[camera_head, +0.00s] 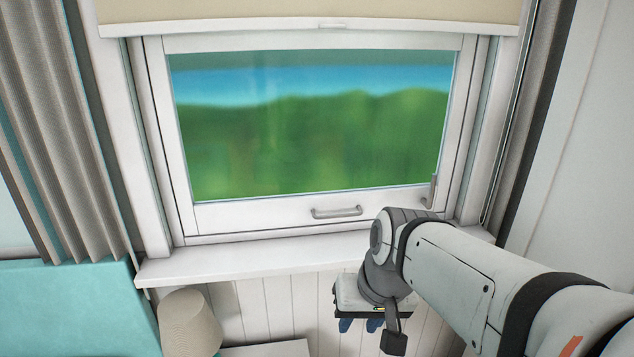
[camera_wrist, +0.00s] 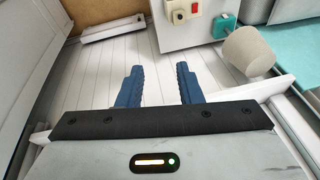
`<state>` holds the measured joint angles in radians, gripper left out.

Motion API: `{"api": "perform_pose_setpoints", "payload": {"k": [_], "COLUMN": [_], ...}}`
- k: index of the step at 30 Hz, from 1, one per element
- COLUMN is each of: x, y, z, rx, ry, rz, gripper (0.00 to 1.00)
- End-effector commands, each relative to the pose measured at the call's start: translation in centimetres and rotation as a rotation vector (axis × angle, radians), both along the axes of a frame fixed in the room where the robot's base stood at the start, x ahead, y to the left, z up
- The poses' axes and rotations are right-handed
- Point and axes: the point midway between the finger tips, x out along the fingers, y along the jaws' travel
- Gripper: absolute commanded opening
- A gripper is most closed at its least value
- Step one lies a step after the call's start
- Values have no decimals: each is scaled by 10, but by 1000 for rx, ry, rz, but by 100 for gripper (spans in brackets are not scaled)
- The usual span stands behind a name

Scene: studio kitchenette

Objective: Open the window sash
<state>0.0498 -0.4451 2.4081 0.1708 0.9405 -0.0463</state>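The window sash (camera_head: 270,216) is a white frame around a pane, and it looks closed in its outer frame. A grey bar handle (camera_head: 336,211) sits on its bottom rail, and a small lever (camera_head: 432,190) stands upright at its lower right corner. My gripper (camera_head: 359,325) appears below the handle and slightly right of it, lower in the picture than the sill. Its blue fingers are apart and empty; they also show in the wrist view (camera_wrist: 159,86). The wrist view does not show the handle. My arm covers part of the sill's right end.
A white sill (camera_head: 240,262) runs under the window. A cream blind (camera_head: 300,10) hangs above, with grey curtains (camera_head: 60,120) at left. A beige round-sided object (camera_head: 188,322) and a teal surface (camera_head: 80,300) are at lower left. The space before the pane is clear.

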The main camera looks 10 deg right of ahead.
Motion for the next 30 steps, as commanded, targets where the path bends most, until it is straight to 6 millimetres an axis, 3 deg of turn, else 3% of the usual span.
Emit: {"api": "perform_pose_setpoints", "payload": {"k": [1,6,11,17,21,25,30], "x": [18,87,162,260,318,352,371], "y": [4,17,12,-24,-66,-101,-124], "z": [-13,-25,-34,-50,-63,-71,-73], "rx": [68,336,594,916,1111,1237,1310], "ry": [25,65,53,-26,-120,-202,-258], "rz": [-37,-149,-252,-373,-447,-494,-519], "gripper": [32,32,32,32,32,32,32]}}
